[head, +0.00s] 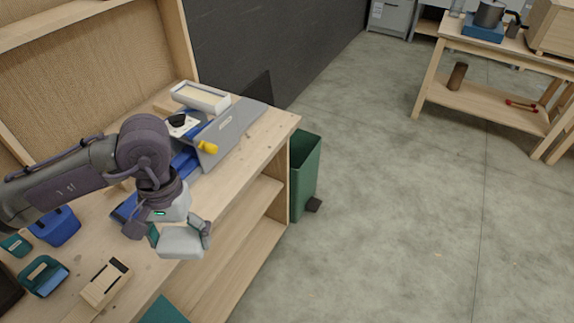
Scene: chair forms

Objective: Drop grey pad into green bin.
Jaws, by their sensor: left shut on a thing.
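The grey pad (181,243) is a light grey block held between the fingers of my left gripper (180,236). My left gripper is shut on it, over the front edge of the wooden bench (262,152). The green bin (306,168) stands on the floor against the right end of the bench, to the right of the gripper and apart from it. The bin's inside is mostly hidden from this angle. My right gripper is not in view.
On the bench are a grey panel (228,135) with a yellow item (207,147), a white tray (201,97), blue and teal containers (43,277) and a wooden block (106,283). Open concrete floor lies to the right. Another wooden table (495,95) stands at the upper right.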

